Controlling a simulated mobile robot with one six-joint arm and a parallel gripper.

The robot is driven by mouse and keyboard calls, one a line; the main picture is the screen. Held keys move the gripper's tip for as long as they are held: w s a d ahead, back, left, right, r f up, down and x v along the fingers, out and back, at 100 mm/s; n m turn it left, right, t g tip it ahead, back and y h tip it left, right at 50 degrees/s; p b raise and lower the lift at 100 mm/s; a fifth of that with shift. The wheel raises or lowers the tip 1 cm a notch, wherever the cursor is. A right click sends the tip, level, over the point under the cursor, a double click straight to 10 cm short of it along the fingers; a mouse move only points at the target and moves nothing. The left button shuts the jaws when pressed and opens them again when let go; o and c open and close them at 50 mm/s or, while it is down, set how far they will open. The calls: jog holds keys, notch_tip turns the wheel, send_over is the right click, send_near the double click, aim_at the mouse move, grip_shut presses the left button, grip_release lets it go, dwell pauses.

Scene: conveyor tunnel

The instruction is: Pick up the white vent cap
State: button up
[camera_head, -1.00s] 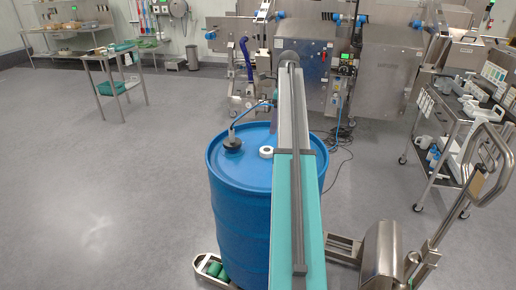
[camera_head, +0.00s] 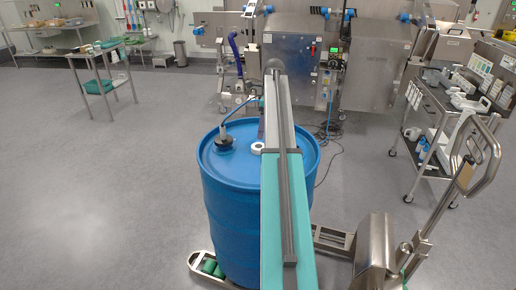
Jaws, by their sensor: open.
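The white vent cap (camera_head: 257,148) is a small white ring with a dark centre. It sits on the lid of the blue drum (camera_head: 228,215), left of my arm's long teal and grey link. The link crosses over the drum and hides the middle of its lid and part of its right side. My gripper is hidden behind my arm, so its fingers and their distance to the cap do not show. A black fitting (camera_head: 223,140) with a blue hose stands on the lid, left of the cap.
The drum stands on a pallet jack with a steel upright handle (camera_head: 484,160) at right. A steel cart (camera_head: 440,150) with bottles is at far right. Steel machines (camera_head: 290,65) stand behind the drum. The grey floor at left (camera_head: 100,190) is clear.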

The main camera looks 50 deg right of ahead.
aim_at(259, 146)
jog(key=shift+w+a+f, duration=0.1)
jog(key=shift+w+f, duration=0.05)
jog(key=shift+f, duration=0.85)
jog(key=shift+w+a+f, duration=0.1)
jog(key=shift+f, duration=0.85)
jog(key=shift+f, duration=0.1)
jog(key=shift+w+a+f+p, duration=0.15)
jog(key=shift+f+p, duration=0.15)
jog(key=shift+f, duration=0.5)
jog(key=shift+w+a+f+p, duration=0.1)
jog(key=shift+f+p, duration=0.25)
jog(key=shift+f, duration=0.45)
jog(key=shift+w+a+f+p, duration=0.15)
jog(key=shift+f+p, duration=0.15)
jog(key=shift+f, duration=0.5)
jog(key=shift+s, duration=0.1)
jog(key=shift+c, duration=0.4)
jog(key=c, duration=1)
